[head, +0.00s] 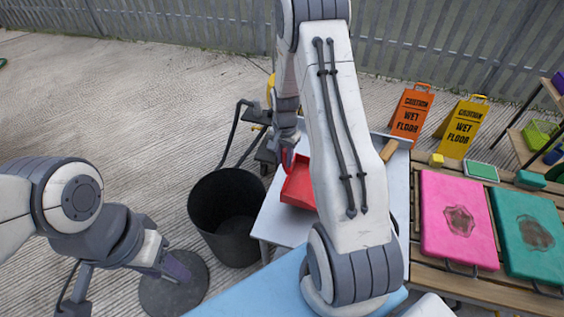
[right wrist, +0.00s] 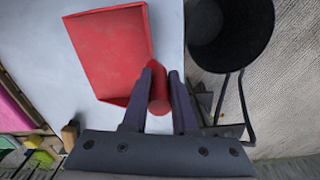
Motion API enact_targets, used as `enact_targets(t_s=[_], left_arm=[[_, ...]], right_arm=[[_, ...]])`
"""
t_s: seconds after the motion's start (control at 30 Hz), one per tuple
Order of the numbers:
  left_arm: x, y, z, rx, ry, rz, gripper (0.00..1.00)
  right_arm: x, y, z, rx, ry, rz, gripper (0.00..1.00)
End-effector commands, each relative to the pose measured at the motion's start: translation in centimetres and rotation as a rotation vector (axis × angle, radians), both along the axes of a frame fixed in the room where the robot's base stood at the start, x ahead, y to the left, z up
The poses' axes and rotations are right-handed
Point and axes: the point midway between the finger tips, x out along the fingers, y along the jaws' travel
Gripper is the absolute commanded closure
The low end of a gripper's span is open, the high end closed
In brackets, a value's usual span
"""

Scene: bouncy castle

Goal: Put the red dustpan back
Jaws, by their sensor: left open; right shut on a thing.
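The red dustpan (head: 299,184) is over the pale table (head: 281,222), partly hidden behind my right arm in the head view. In the right wrist view its flat pan (right wrist: 112,52) shows at upper left, with the round handle (right wrist: 158,98) between the fingers. My right gripper (right wrist: 162,72) is shut on that handle. I cannot tell whether the pan touches the table. My left gripper (head: 177,267) is open and empty at lower left, away from the dustpan.
A black bucket (head: 227,222) stands left of the table. Orange (head: 410,112) and yellow (head: 461,129) wet-floor signs stand behind. Pink (head: 457,215) and teal (head: 528,232) stained pads lie on a slatted bench at right. A grey fence runs along the back.

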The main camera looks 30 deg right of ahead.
Motion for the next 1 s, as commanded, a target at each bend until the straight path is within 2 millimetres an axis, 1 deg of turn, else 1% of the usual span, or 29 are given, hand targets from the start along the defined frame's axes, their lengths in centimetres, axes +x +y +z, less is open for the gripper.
enact_targets(t_s=[0.03,0.1,0.23,0.33,0.5,0.6,0.87,1.0], left_arm=[[0.0,0.0,0.6,0.0,0.0,0.0,0.5],[0.0,0.0,0.8,0.0,0.0,0.001,0.5],[0.0,0.0,0.9,0.0,0.0,0.001,0.5],[0.0,0.0,1.4,0.0,0.0,0.001,0.5],[0.0,0.0,2.4,0.0,0.0,0.001,0.5],[0.0,0.0,2.5,0.0,0.0,0.001,0.5],[0.0,0.0,2.4,0.0,0.0,0.001,0.5],[0.0,0.0,1.9,0.0,0.0,0.001,0.5]], right_arm=[[0.9,-0.1,-0.4,0.0,0.001,0.0,1.0],[1.8,-0.2,-0.9,0.0,0.001,0.0,1.0],[2.6,-0.4,-1.6,0.0,0.001,-0.001,1.0],[2.6,-0.4,-2.3,0.001,0.004,-0.002,1.0],[2.6,-0.4,-4.7,0.001,0.004,-0.002,1.0],[2.6,-0.4,-5.5,0.0,0.001,-0.002,1.0],[2.7,-0.4,-5.7,0.0,0.0,-0.002,1.0],[2.7,-0.4,-6.2,0.0,0.0,-0.002,1.0]])
